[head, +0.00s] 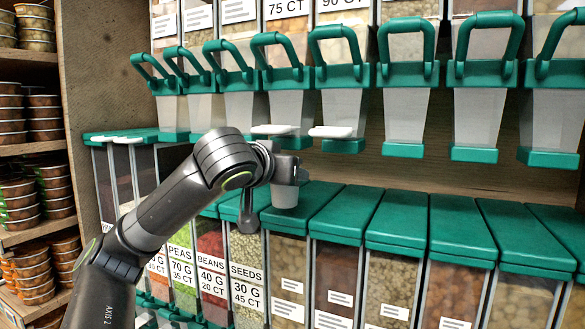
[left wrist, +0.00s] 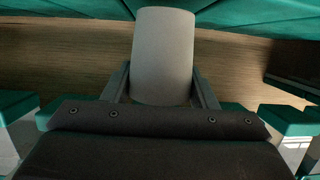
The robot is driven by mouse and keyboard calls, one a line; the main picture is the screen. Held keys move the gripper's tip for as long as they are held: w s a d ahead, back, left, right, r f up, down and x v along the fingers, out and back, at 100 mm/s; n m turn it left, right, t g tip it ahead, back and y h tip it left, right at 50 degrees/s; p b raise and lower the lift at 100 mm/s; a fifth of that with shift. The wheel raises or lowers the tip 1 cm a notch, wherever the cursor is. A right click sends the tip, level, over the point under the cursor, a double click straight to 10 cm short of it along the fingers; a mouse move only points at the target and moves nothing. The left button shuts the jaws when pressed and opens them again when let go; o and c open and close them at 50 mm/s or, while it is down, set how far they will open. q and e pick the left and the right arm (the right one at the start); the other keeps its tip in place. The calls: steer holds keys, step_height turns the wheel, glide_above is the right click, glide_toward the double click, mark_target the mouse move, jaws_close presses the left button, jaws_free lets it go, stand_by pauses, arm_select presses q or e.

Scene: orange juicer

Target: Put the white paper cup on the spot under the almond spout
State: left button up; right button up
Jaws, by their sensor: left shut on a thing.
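My left gripper (head: 272,190) is shut on the white paper cup (head: 285,197), which looks pale grey and is partly covered by the gripper in the head view. In the left wrist view, the cup (left wrist: 163,52) stands between the two fingers of the left gripper (left wrist: 162,88). The cup is in front of the dispenser wall, at the gap between the upper spouts and the lower bins. I cannot read which spout is the almond one; no such label shows. My right gripper is not in view.
Upper dispensers with green handles (head: 408,60) run along the wall. Two white flat pieces (head: 330,132) jut out below them. Green-lidded bins (head: 400,218) fill the row below. A wooden shelf with stacked tins (head: 38,195) stands at the left.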

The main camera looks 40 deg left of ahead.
arm_select(q)
steer(key=shift+w+a, duration=0.1)
steer(key=shift+w, duration=0.25)
steer(key=p+x, duration=0.2)
steer(key=x, duration=0.1)
steer(key=shift+w+r+p, duration=0.15)
steer(key=shift+w+p, duration=0.05)
steer(key=shift+p, duration=0.1)
steer(key=shift+w+a+f, duration=0.1)
steer(key=shift+f, duration=0.45)
steer(key=shift+s+r, duration=0.1)
steer(key=shift+s, duration=0.2)
steer(key=shift+w+f, duration=0.15)
steer(key=shift+f, duration=0.15)
steer(key=o, duration=0.9)
steer(key=shift+r, duration=0.1)
steer(key=shift+r, duration=0.1)
